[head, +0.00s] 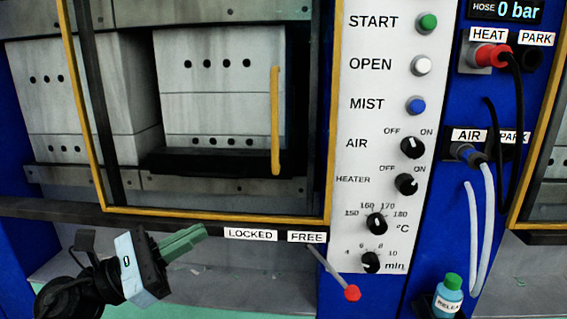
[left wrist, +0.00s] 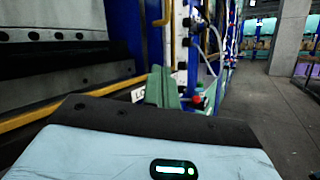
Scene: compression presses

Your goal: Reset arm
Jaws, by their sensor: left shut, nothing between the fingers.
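My left gripper (head: 186,242) is in front of the press at lower left in the head view, just left of the LOCKED label (head: 250,235). Its green fingers are together and empty; they also show in the left wrist view (left wrist: 160,88). A lever with a red knob (head: 352,292) slants down to the right from below the FREE label (head: 306,237). The gripper is left of the lever and apart from it. The yellow-framed press door (head: 210,216) is in front of grey blocks (head: 222,100). My right gripper is not in view.
A white control panel (head: 385,135) has START, OPEN and MIST buttons and several knobs. A RELEASE bottle (head: 449,297) stands at lower right. Open floor (left wrist: 270,120) shows at right in the wrist view.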

